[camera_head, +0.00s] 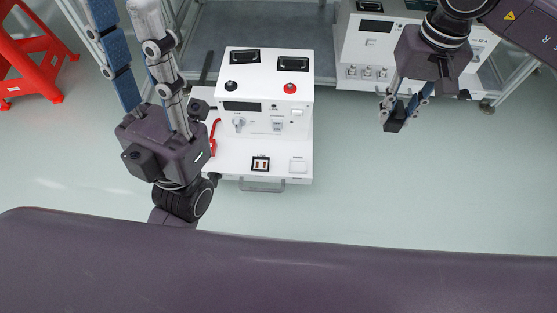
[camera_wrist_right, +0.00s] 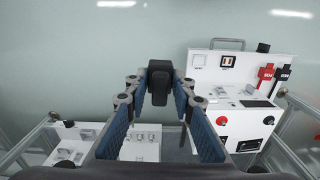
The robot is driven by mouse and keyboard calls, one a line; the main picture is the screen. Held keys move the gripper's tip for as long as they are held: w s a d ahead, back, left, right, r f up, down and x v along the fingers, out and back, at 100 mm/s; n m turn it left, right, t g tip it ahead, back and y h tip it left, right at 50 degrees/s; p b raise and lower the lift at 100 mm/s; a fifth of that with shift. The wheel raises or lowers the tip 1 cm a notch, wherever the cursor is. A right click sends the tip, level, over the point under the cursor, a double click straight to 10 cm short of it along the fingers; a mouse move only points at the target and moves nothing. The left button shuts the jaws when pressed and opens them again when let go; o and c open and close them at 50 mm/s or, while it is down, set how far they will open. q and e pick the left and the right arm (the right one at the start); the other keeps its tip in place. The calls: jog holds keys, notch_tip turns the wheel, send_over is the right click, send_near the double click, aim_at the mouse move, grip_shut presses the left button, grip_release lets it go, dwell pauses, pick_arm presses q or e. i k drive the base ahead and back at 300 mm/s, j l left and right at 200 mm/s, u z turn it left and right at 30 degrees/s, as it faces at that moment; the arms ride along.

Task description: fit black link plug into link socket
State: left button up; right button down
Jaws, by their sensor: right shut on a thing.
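The black link plug (camera_head: 395,122) is held between the blue-padded fingers of my right gripper (camera_head: 403,113), in the air to the right of the white machine. In the right wrist view the plug (camera_wrist_right: 160,82) shows as a dark block between the fingertips. A small black-framed socket (camera_head: 261,163), seemingly the link socket, is on the machine's low front shelf; it also shows in the right wrist view (camera_wrist_right: 227,61). The plug is well apart from it. My left gripper (camera_head: 120,12) has its fingers spread with nothing seen between them; its tips are near the top edge.
The white machine (camera_head: 306,115) carries knobs, a red button (camera_head: 290,88) and a front handle (camera_head: 262,187). A red cable or lever (camera_head: 214,136) is at its left side. A second white machine (camera_head: 352,55) stands behind, and a red stand (camera_head: 38,55) at far left. Floor between is clear.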

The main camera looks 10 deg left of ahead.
aim_at(259, 86)
jog(key=j+z, duration=0.3)
jog(key=j, duration=0.75)
jog(key=j+z, duration=0.3)
jog(key=j, duration=0.75)
